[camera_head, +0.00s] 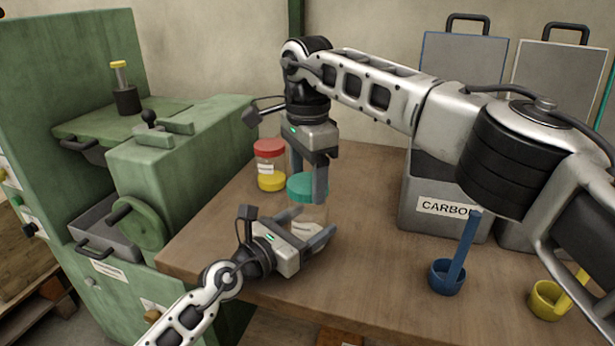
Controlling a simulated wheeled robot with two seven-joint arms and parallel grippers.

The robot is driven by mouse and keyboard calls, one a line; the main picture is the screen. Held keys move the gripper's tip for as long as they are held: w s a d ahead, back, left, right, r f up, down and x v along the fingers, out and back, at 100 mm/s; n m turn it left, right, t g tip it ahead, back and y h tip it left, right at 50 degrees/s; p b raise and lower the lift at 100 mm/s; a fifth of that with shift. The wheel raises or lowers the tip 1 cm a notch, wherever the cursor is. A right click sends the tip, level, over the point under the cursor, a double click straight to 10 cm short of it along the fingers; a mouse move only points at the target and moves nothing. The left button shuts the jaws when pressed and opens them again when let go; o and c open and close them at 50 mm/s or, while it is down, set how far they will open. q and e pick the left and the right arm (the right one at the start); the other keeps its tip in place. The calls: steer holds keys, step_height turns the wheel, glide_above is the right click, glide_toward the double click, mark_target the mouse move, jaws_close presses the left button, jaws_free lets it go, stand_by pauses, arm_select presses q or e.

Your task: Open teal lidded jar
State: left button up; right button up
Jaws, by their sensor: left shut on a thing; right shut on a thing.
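The teal-lidded jar stands upright on the wooden table, with its teal lid (302,184) on top and a clear body (312,214) below. My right gripper (308,182) comes down from above and is shut on the teal lid, one finger on each side. My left gripper (317,243) is low at the front and is shut around the jar's body. The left gripper hides part of the lower body. The lid appears to sit on the jar; I cannot tell whether there is a gap.
A red-lidded jar (269,149) with yellow contents stands just behind left. A green machine (150,165) borders the table on the left. A grey bin labelled CARBON (425,207), a blue scoop (447,277) and a yellow scoop (547,300) are to the right. The table's middle is free (365,250).

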mark_target(307, 183)
steer(key=shift+r, duration=1.9)
arm_select(q)
steer(key=o, duration=2)
steer(key=shift+c, duration=0.2)
